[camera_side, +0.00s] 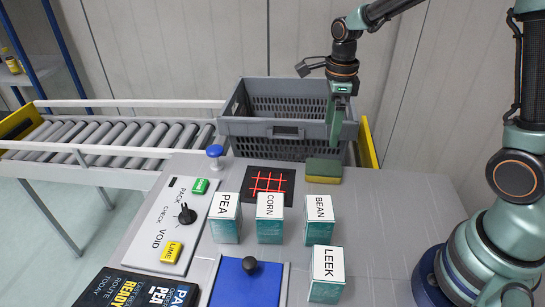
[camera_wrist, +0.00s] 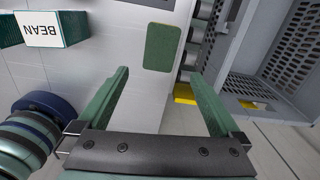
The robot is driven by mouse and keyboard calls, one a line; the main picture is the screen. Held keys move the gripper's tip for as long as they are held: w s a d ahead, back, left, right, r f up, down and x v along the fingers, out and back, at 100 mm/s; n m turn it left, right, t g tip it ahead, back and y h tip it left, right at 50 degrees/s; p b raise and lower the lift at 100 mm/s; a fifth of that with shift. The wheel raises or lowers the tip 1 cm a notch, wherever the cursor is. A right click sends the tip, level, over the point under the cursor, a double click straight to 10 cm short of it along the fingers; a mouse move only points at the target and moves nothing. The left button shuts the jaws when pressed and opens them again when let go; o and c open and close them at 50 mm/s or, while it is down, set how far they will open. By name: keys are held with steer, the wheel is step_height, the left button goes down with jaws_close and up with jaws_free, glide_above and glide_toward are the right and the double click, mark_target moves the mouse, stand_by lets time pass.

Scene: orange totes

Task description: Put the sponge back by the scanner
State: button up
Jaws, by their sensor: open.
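The sponge (camera_side: 323,171), green on top and yellow below, lies flat on the grey worktop, to the right of the scanner (camera_side: 268,184), a black plate with a red grid. A small gap shows between them. In the wrist view the sponge (camera_wrist: 162,47) shows its green face beyond the fingertips. My gripper (camera_side: 338,128) is above the sponge and slightly right of it, pointing down. In the wrist view my gripper (camera_wrist: 159,75) has its two green fingers apart with nothing between them, and the sponge is clear of both.
A grey crate (camera_side: 250,128) stands behind the sponge by the roller conveyor (camera_side: 110,138). Boxes labelled PEA (camera_side: 225,218), CORN (camera_side: 270,218), BEAN (camera_side: 318,220) and LEEK (camera_side: 327,275) stand in front. A blue-knobbed button (camera_side: 215,152) is left. The worktop right of the sponge is bare.

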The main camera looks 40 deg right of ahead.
steer(key=s+a+r+n+t, duration=0.1)
steer(key=s+r+n, duration=0.4)
steer(key=n, duration=0.8)
steer(key=s+a+r+n+t, duration=0.2)
steer(key=s+r+n+t, duration=0.2)
steer(key=n, duration=0.9)
steer(key=v, duration=0.3)
steer(key=shift+s, duration=0.35)
